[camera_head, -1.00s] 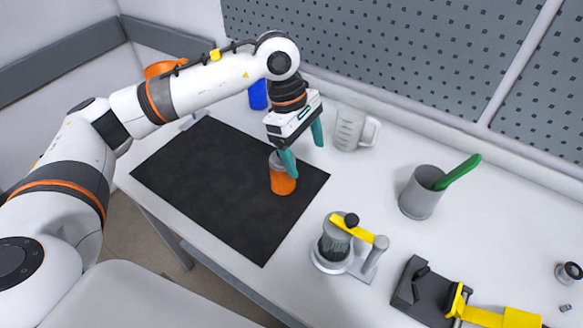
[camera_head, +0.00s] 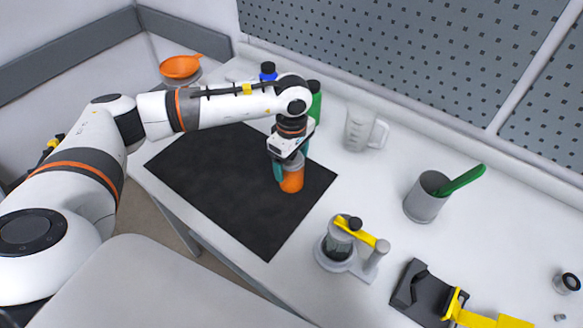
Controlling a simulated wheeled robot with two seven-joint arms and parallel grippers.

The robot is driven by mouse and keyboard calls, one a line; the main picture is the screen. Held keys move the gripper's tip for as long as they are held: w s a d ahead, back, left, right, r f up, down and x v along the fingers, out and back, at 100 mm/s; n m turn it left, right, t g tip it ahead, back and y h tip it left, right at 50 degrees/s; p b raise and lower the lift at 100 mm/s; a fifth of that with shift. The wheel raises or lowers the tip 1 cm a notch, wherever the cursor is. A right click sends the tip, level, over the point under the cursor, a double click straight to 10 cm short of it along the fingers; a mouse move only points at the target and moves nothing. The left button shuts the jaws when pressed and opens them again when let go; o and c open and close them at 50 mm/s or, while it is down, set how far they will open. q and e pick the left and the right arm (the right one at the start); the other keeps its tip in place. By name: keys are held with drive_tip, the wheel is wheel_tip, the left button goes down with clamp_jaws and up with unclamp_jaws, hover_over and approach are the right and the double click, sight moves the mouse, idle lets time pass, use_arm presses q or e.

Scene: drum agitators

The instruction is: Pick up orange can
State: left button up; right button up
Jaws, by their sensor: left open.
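The orange can (camera_head: 292,180) stands upright near the right edge of the black mat (camera_head: 215,185). It has an orange body and a grey top. My left gripper (camera_head: 291,166) is over the can, pointing down, with its teal fingers open. One finger is beside the can's left side; the other shows behind it at the upper right. Whether the fingers touch the can cannot be told. My right gripper is not in view.
A clear measuring jug (camera_head: 360,130) stands behind and right of the can. A grey cup (camera_head: 425,196) with a green tool, a yellow-handled device (camera_head: 345,245) and a black-and-yellow tool (camera_head: 425,295) are to the right. Blue and green bottles (camera_head: 315,100) stand behind my arm. The mat's left is clear.

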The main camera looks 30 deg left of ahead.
use_arm(q)
drive_tip(key=shift+a+f, duration=0.1)
drive_tip(key=shift+f, duration=0.85)
drive_tip(key=shift+c, duration=0.3)
drive_tip(key=c, duration=1.1)
